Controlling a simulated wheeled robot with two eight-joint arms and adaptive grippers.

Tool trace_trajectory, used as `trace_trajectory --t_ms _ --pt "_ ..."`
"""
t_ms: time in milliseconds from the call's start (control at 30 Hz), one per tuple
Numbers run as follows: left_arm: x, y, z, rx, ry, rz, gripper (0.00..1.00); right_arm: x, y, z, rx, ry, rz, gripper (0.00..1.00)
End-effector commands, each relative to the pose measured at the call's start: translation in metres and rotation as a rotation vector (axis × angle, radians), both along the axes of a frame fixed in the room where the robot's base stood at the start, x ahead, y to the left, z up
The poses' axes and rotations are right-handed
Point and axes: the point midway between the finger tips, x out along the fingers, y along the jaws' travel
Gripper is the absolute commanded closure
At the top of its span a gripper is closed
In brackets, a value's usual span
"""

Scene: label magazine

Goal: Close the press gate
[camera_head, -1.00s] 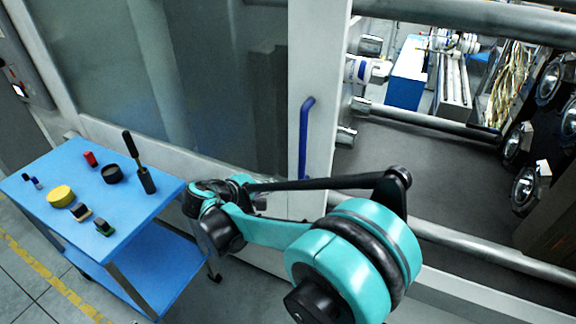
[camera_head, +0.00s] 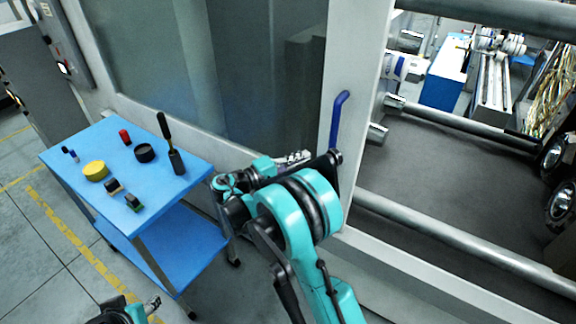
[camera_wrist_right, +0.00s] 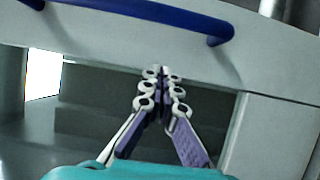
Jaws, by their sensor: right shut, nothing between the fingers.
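The press gate (camera_head: 345,62) is a grey sliding door with a large dark window and an upright blue handle (camera_head: 338,118) near its right edge. The press opening to its right is uncovered. My right gripper (camera_head: 300,157) is just left of the handle's lower end in the head view. In the right wrist view my right gripper (camera_wrist_right: 162,73) is shut and empty, with the blue handle (camera_wrist_right: 150,15) ahead of its tips and apart from them. My left gripper (camera_head: 153,304) is at the bottom left, too small to tell if open.
A blue trolley (camera_head: 75,143) with several small items stands left of my right arm, close to the gate. Steel bars (camera_head: 460,242) cross the press opening. Grey floor (camera_head: 50,245) with a yellow line lies at the lower left.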

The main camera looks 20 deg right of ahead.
Motion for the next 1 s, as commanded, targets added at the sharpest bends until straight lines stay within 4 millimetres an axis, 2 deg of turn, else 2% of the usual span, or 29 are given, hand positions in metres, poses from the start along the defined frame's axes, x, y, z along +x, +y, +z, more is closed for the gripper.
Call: trace_trajectory --t_ms 33,100,200,400,867,1000 --pt "0.000 0.000 -0.004 0.000 0.000 0.000 0.56 0.001 -0.012 -0.002 0.000 0.000 -0.003 1.00" --pt "0.000 0.000 -0.006 0.000 0.000 0.000 0.56 0.001 -0.023 -0.001 0.000 0.000 -0.002 1.00" --pt "0.000 0.000 -0.010 0.000 0.000 0.000 0.56 -0.016 -0.027 -0.001 0.001 0.000 0.001 1.00" --pt "0.000 0.000 -0.013 0.000 0.000 0.000 0.56 -0.031 -0.033 0.000 0.001 0.000 0.001 1.00" --pt "0.000 0.000 -0.013 0.000 0.000 0.000 0.56 -0.034 -0.035 0.000 0.001 0.000 0.001 1.00" --pt "0.000 0.000 -0.014 0.000 0.000 0.000 0.56 -0.034 -0.044 0.000 0.001 0.000 -0.001 1.00"
